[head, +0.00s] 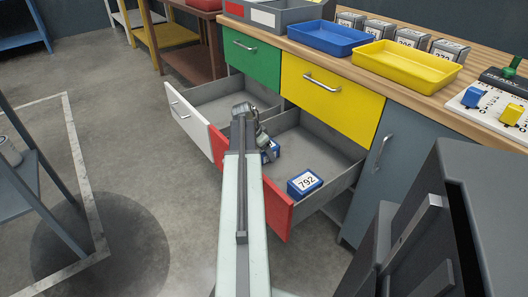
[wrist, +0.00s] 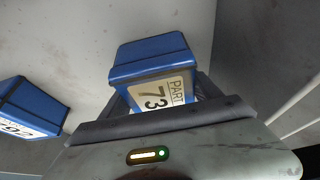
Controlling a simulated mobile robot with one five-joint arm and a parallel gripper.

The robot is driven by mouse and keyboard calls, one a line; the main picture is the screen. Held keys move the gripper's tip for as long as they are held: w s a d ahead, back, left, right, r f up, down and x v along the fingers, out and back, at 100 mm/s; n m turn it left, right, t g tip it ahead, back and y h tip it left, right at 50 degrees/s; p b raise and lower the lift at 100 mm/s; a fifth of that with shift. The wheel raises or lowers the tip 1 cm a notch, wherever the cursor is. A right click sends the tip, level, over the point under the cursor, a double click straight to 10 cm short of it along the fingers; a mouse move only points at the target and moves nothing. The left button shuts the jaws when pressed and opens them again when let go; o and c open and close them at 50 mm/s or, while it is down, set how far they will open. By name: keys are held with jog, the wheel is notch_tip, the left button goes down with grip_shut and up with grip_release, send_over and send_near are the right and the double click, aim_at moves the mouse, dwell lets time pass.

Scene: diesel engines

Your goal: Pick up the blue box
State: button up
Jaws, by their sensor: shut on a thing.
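My gripper (head: 256,138) reaches down into the open drawer with the red front (head: 279,208). It is shut on a blue box (head: 270,152), which the gripper partly hides in the head view. In the wrist view this box (wrist: 150,52) sits between the two fingers, its white label reading "PART" and "73", with the rest covered. I cannot tell whether it touches the drawer floor. A second blue box (head: 305,184), labelled 792, stands apart in the same drawer, and it also shows at the left of the wrist view (wrist: 30,105).
A drawer with a white front (head: 188,118) stands open beside the red one. Green (head: 250,60) and yellow (head: 330,88) drawers above are closed. The worktop carries a blue tray (head: 326,38) and a yellow tray (head: 407,66).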

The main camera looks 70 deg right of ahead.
notch_tip(320, 180, up, 10)
jog(key=p, duration=1)
jog(key=shift+r, duration=0.25)
